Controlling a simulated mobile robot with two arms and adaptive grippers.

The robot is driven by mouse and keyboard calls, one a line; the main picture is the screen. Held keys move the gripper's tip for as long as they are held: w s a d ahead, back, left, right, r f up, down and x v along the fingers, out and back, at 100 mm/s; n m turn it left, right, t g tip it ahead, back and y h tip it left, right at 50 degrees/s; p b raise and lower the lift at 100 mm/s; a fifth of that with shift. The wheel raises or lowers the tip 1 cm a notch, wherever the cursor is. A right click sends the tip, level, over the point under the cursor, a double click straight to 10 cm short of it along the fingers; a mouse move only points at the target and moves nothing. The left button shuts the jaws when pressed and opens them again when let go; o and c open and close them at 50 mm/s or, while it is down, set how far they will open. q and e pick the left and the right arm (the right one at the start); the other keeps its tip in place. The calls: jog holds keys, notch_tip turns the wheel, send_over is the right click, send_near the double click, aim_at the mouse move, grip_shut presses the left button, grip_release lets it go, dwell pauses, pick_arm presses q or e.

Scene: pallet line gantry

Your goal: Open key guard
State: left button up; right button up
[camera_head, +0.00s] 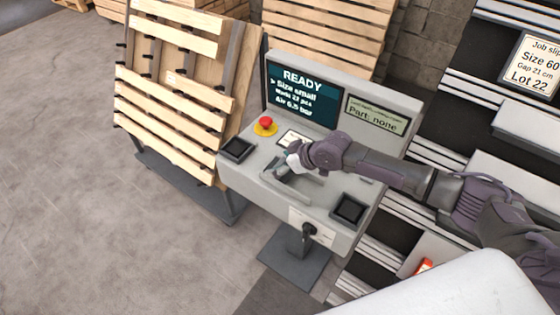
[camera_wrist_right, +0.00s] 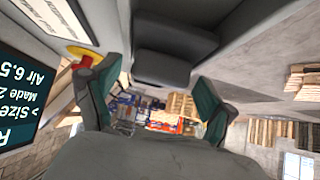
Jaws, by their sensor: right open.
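The grey control console (camera_head: 325,185) stands in the middle of the head view. My right gripper (camera_head: 281,171) is over the console top, right of the left dark box and below the red button. In the wrist view my right gripper (camera_wrist_right: 155,95) is open and empty, its two fingers well apart. A dark grey box-shaped part (camera_wrist_right: 172,52) shows beyond the fingers there. I cannot tell which part is the key guard. A black knob-like part (camera_head: 308,231) sits on the console's front face under a small label. My left gripper is not in view.
A red button on a yellow base (camera_head: 265,126) and dark square boxes at left (camera_head: 236,150) and right (camera_head: 348,210) sit on the console top. A screen (camera_head: 303,94) reads READY. A slatted pallet (camera_head: 175,90) leans at left. The floor at left is clear.

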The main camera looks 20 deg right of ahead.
aim_at(292, 176)
jog(key=shift+w+a+f, duration=0.1)
jog(key=shift+f, duration=0.05)
jog(key=shift+c, duration=0.3)
grip_shut()
jog(key=s+d+p, duration=0.1)
jog(key=s, duration=0.1)
jog(key=s+d+p, duration=0.1)
jog(key=s+d, duration=0.1)
jog(key=s+d+p, duration=0.1)
jog(key=s, duration=0.1)
jog(key=shift+d, duration=0.4)
jog(key=shift+w+a, duration=0.1)
jog(key=shift+o, duration=0.3)
grip_release()
